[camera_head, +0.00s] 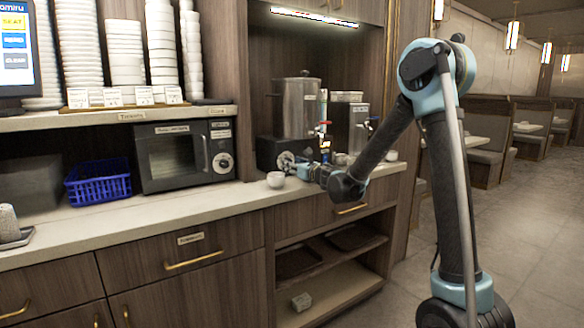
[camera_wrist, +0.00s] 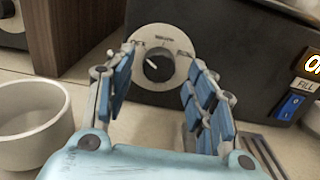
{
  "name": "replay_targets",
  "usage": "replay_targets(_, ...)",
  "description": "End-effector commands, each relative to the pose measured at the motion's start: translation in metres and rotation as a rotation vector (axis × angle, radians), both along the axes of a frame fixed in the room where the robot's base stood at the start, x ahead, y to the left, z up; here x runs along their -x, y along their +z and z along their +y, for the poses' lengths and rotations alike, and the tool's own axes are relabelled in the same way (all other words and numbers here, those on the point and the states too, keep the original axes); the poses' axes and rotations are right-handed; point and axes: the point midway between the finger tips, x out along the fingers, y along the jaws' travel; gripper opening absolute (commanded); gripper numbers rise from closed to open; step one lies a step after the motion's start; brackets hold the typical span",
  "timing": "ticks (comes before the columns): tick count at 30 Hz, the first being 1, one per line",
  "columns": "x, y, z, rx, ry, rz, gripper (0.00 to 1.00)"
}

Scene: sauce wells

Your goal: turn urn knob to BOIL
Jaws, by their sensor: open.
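The steel urn (camera_head: 298,107) stands on a dark base at the back of the counter. Its knob (camera_wrist: 158,66) is a black dial with a white pointer mark on a pale round plate; the pointer slants toward the upper left. The plate's lettering is too small to read. The knob also shows in the head view (camera_head: 286,160), just left of my gripper (camera_head: 303,167). In the wrist view my gripper (camera_wrist: 162,75) is open, with its blue-padded fingers on either side of the knob. I cannot tell whether they touch it.
A white cup (camera_wrist: 30,122) stands on the counter left of my gripper, also in the head view (camera_head: 275,180). A microwave (camera_head: 185,155) and a blue basket (camera_head: 98,183) are farther left. A FILL switch (camera_wrist: 291,107) is at right. A second dispenser (camera_head: 347,125) stands right of the urn.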

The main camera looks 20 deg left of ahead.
Motion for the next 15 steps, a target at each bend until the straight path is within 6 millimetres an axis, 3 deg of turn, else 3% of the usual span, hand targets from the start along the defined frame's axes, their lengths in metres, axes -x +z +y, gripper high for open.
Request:
replay_targets(13, -0.0058, -0.0001, 0.0073, 0.000, 0.000, 0.000, 0.50)
replay_targets(15, -0.0058, -0.0001, 0.0073, 0.000, 0.000, 0.000, 0.35)
